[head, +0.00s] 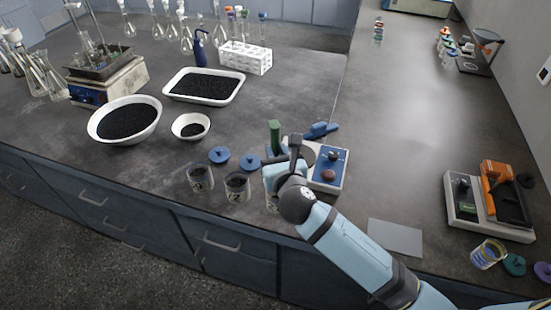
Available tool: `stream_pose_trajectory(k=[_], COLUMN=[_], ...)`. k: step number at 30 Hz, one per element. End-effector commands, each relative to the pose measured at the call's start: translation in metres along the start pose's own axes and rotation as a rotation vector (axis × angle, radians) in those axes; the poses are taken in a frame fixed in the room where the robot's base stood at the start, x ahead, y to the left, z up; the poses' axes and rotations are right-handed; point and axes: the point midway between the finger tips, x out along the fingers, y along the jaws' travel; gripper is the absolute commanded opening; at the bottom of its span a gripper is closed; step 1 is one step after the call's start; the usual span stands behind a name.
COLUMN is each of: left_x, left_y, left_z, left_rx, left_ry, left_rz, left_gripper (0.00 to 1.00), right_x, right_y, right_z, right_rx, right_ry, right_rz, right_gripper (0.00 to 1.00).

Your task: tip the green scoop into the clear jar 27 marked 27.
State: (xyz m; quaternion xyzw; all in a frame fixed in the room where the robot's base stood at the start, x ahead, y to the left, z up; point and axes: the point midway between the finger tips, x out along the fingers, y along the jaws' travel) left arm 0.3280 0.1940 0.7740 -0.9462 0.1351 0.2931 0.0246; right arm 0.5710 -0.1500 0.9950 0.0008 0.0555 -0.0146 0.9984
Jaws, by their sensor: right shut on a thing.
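My right gripper (287,160) is shut on the green scoop (274,132), whose green handle stands upright just left of the fingers. The scoop's bowl is hidden behind my gripper. Two clear jars (200,179) (237,187) with labels and dark material stand left of my gripper near the bench's front edge. Another jar (271,203) is mostly hidden under my right wrist. The markings are too small to read, so I cannot tell which jar is 27. My left gripper is not in view.
Blue lids (219,155) (249,162) lie behind the jars. A white device with a blue panel (332,166) and a blue object (320,131) are beside my gripper. White bowls (125,120) (191,126) and a tray (205,86) hold dark grains. A grey sheet (395,237) lies right.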

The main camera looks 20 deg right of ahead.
Motion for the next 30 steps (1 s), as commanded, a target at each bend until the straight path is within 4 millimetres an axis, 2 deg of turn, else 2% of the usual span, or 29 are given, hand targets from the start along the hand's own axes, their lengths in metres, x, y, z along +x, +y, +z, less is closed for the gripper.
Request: stream_pose_trajectory(k=[1,15,21,30], left_x=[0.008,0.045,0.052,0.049], left_y=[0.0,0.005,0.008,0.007], left_z=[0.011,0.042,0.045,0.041], left_rx=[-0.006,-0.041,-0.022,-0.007], left_ry=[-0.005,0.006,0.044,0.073], left_rz=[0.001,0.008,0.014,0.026], left_gripper=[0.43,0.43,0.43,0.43], right_x=[-0.002,-0.02,-0.028,-0.033], right_y=[0.0,0.0,0.0,0.001], right_z=[-0.008,-0.015,-0.015,-0.009], right_rx=[-0.001,-0.001,-0.001,-0.002], right_ry=[-0.026,-0.28,-0.376,-0.438], right_rz=[0.001,0.001,0.001,0.001], right_gripper=[0.06,0.06,0.06,0.06])
